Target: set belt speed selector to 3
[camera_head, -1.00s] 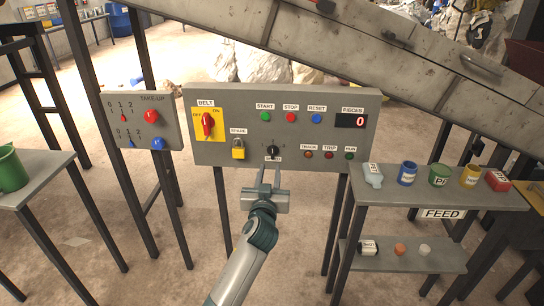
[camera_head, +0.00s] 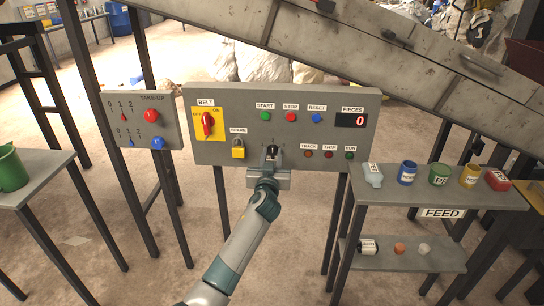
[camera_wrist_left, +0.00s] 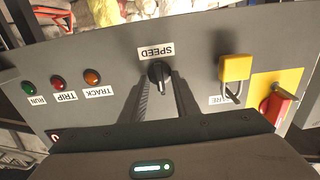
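The belt speed selector is a small black knob (camera_head: 271,151) at the lower middle of the grey control panel (camera_head: 360,95). In the wrist view the knob (camera_wrist_left: 158,72) sits under an upside-down SPEED label (camera_wrist_left: 157,52); its scale numbers cannot be read. My left gripper (camera_head: 271,160) is in front of the panel at the knob and partly hides it in the head view. In the wrist view its two fingers (camera_wrist_left: 163,80) are apart, with the tips at either side of the knob's near end. I cannot tell whether they touch it. My right gripper is not in view.
A yellow padlock (camera_head: 238,152) hangs left of the knob, below the red BELT switch (camera_head: 207,124). Lamps (camera_head: 329,154) sit to its right, with push buttons (camera_head: 291,117) above. A shelf with containers (camera_head: 450,199) stands at the right. A take-up panel (camera_head: 138,100) is at the left.

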